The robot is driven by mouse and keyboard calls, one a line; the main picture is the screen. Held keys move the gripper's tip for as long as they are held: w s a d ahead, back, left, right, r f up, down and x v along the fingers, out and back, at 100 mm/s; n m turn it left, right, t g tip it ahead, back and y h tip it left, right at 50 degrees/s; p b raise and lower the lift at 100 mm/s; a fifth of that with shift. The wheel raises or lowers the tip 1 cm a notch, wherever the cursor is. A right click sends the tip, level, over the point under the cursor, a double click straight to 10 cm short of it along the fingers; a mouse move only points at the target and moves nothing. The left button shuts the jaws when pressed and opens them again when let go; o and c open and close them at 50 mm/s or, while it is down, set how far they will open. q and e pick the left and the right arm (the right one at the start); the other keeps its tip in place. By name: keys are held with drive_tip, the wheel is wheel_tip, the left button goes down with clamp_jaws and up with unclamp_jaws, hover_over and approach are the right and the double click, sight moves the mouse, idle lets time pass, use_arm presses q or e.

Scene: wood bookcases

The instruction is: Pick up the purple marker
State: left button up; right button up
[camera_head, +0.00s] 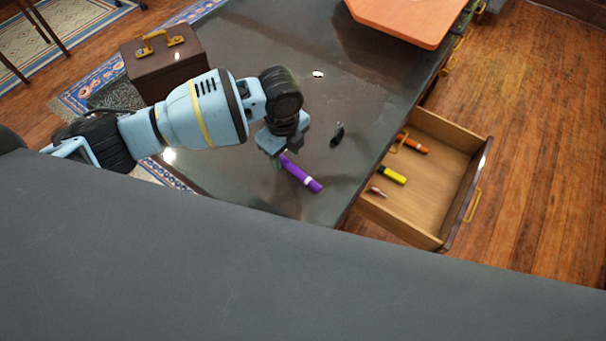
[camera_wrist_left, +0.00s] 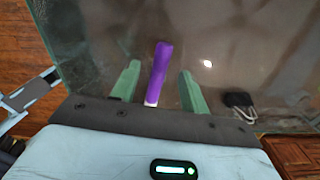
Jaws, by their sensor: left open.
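The purple marker (camera_head: 301,175) lies on the dark tabletop (camera_head: 262,190), near its front edge in the head view. In the left wrist view, the marker (camera_wrist_left: 158,72) lies lengthwise between the two green fingers of the left gripper (camera_wrist_left: 160,85). The fingers are open, with a gap on each side of the marker. I cannot tell the exact height of the fingers above the table. My right gripper is not in view.
An open drawer (camera_head: 455,160) at the right holds an orange marker (camera_head: 413,144), a yellow marker (camera_head: 393,176) and a small pinkish item (camera_head: 377,192). A small black object (camera_head: 338,133) lies near the purple marker. A brown case (camera_head: 165,65) stands at the left.

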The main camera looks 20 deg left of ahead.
use_arm(q)
wheel_tip(320, 180, down, 2)
drive_tip(key=shift+f, duration=0.15)
clamp_jaws()
idle(0.3)
drive_tip(key=shift+r, duration=0.5)
drive_tip(key=r, duration=0.2)
drive_tip(key=shift+s+d+r, duration=0.15)
drive_tip(key=shift+d+r, duration=0.2)
drive_tip(key=s+d, duration=0.3)
drive_tip(key=d, duration=0.1)
drive_tip(key=s+d+r, duration=0.1)
drive_tip(key=s+d, duration=0.1)
drive_tip(key=d, duration=0.2)
drive_tip(key=s+d, duration=0.3)
drive_tip(key=d, duration=0.1)
drive_tip(key=shift+s+d+r, duration=0.15)
drive_tip(key=shift+s+d, duration=0.1)
drive_tip(key=shift+s, duration=0.1)
